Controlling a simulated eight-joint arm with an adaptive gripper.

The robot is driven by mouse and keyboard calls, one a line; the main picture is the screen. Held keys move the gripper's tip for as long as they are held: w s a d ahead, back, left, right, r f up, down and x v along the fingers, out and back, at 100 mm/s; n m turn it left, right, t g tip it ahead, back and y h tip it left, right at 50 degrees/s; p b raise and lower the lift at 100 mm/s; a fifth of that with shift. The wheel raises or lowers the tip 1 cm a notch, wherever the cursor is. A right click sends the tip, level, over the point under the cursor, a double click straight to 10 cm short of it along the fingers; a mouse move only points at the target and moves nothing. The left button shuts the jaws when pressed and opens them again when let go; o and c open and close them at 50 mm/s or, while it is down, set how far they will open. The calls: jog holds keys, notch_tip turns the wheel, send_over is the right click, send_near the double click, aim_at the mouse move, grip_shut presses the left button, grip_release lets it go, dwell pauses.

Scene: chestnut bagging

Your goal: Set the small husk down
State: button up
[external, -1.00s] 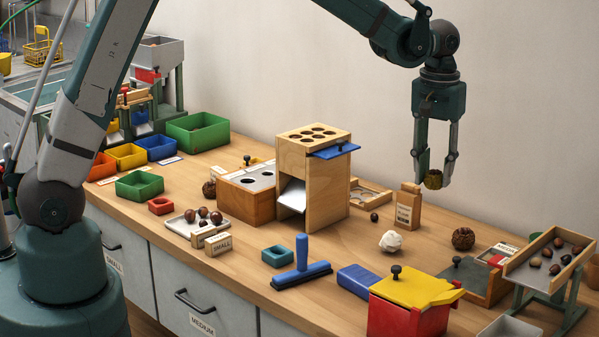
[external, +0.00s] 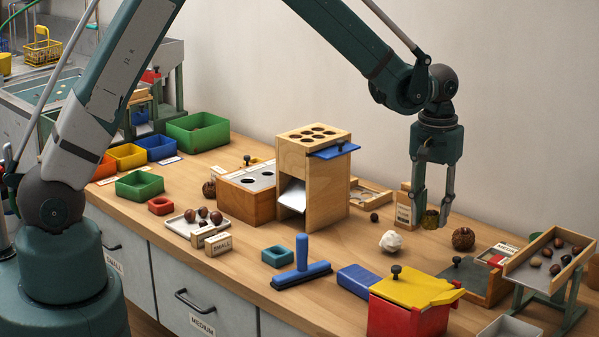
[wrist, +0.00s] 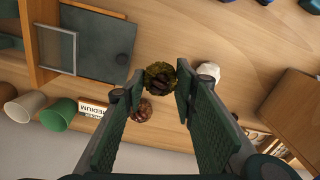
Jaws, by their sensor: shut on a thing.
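The small husk (external: 430,218) is a greenish-brown cup with a dark hollow. My gripper (external: 432,222) is shut on it, one finger on each side, and holds it above the table, in front of a wooden block. In the wrist view the husk (wrist: 160,78) sits between the fingertips of my gripper (wrist: 161,88), its dark inside facing the camera. The gap between the husk and the tabletop is hard to judge.
A crumpled white ball (external: 392,241) and a brown husk ball (external: 463,238) lie nearby on the table. A labelled wooden block (external: 404,208) stands just behind. A red box with a yellow lid (external: 408,305) and a chestnut tray (external: 550,258) stand at the front right.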

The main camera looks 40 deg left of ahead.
jog(key=shift+f+b, duration=0.6)
jog(key=shift+f, duration=2.45)
jog(key=shift+f+b, duration=0.4)
jog(key=shift+f, duration=1.45)
jog(key=shift+f, duration=0.1)
jog(key=o, duration=0.4)
jog(key=shift+c, duration=0.2)
jog(key=o, duration=0.5)
jog(key=shift+c, duration=0.2)
notch_tip(320, 180, up, 12)
jog(key=shift+r+p, duration=0.15)
jog(key=shift+p, duration=0.95)
